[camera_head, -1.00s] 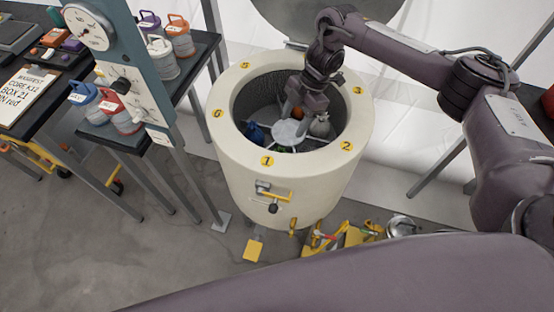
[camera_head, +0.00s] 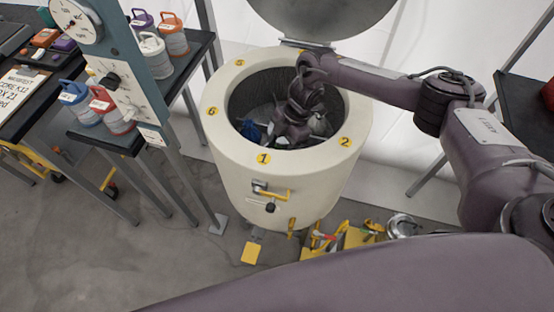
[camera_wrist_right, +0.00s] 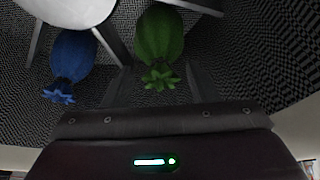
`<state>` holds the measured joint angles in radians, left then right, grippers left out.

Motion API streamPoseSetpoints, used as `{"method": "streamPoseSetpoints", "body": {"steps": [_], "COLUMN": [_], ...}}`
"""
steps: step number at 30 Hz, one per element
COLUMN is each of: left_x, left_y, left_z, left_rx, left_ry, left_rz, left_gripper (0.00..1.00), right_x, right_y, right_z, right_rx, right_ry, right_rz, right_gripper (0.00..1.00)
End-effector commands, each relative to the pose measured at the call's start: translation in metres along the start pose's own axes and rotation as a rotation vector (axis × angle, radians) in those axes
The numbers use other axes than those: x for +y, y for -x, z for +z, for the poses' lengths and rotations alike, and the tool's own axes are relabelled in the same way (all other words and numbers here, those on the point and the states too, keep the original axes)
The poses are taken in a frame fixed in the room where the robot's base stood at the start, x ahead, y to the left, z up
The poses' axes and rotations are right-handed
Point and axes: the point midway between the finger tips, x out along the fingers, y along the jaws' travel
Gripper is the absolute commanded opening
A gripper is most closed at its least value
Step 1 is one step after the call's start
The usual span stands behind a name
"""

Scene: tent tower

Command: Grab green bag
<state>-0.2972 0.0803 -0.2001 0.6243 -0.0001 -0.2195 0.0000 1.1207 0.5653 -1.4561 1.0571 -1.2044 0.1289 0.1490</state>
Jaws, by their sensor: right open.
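The green bag (camera_wrist_right: 160,38) shows in the right wrist view, with its gathered top toward my gripper. My right gripper (camera_wrist_right: 158,80) is open, with one finger on either side of the bag's tied end; I cannot tell whether they touch it. In the head view my right gripper (camera_head: 290,136) is down inside the round cream drum (camera_head: 228,150), and the green bag is hidden there behind it. A blue bag (camera_wrist_right: 72,62) lies left of the green one; it also shows in the head view (camera_head: 251,131). My left gripper is not in view.
Inside the drum a white round disc (camera_wrist_right: 85,10) with arms stands beside the bags, close to my gripper. The drum's lid (camera_head: 320,15) is raised behind it. A shelf with canisters (camera_head: 172,38) stands left, and yellow items (camera_head: 350,237) lie on the floor right.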

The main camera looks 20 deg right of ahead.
Motion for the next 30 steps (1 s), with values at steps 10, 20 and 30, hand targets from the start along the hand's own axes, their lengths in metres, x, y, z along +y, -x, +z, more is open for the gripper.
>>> {"method": "streamPoseSetpoints", "body": {"steps": [10,20,30], "left_x": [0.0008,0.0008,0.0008], "left_y": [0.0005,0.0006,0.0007], "left_z": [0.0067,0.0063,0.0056], "left_rx": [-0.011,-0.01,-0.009], "left_ry": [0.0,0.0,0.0], "left_rz": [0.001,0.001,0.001], "left_gripper": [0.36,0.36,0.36], "right_x": [-0.0003,-0.0003,0.0002], "right_y": [-0.0087,-0.0083,-0.0077], "right_z": [0.0005,0.0005,0.0001], "right_rx": [0.0,0.0,0.001], "right_ry": [0.0,0.0,0.0], "right_rz": [-0.001,-0.001,0.001], "right_gripper": [0.51,0.07,0.0]}}
